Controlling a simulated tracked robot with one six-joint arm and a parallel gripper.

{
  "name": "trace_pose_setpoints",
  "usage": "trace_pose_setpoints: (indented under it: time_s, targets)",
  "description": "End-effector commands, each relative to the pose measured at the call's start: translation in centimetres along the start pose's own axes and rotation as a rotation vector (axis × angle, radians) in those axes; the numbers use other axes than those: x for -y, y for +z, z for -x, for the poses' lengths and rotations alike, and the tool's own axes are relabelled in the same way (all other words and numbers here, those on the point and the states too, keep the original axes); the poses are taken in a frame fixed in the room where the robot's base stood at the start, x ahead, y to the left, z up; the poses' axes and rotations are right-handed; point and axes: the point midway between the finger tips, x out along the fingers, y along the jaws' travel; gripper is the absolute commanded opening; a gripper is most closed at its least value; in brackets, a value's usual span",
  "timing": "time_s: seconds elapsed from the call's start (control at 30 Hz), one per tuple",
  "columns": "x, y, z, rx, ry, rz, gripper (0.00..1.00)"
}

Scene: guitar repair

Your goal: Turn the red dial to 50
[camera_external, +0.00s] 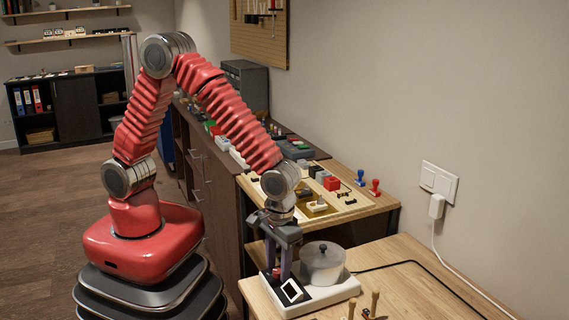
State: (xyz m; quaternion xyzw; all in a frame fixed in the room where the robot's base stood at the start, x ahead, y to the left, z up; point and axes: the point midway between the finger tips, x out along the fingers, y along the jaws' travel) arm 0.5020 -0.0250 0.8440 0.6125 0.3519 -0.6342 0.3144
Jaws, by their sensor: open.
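A white device (336,291) stands on the wooden bench with a small dark display (291,290) at its front left. A grey round pot (322,266) with a dark knob on its lid sits on the device. The red dial (277,273) shows as a small red patch at the device's left end, between my fingers and partly hidden. My gripper (279,272) points down over this end, with its fingers open on either side of the dial. I cannot tell whether they touch it. The display's reading is too small to make out.
Brush-like wooden handles (375,302) stand at the bench's front edge. A black cable (400,263) runs over the bench right of the pot. A higher wooden table (340,213) behind holds stamps and small blocks. A wall socket with a white plug (437,207) is at the right.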

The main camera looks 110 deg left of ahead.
Motion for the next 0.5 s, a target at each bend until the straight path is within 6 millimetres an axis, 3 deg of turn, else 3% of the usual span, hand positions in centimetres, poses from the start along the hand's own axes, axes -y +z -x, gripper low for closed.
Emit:
trace_pose_setpoints:
  time_s: [0.27, 0.5]
  targets:
    - [-0.01, -0.01, -0.08, 0.000, 0.000, 0.000, 0.41]
    - [-0.01, -0.01, -0.07, 0.000, 0.000, 0.000, 0.25]
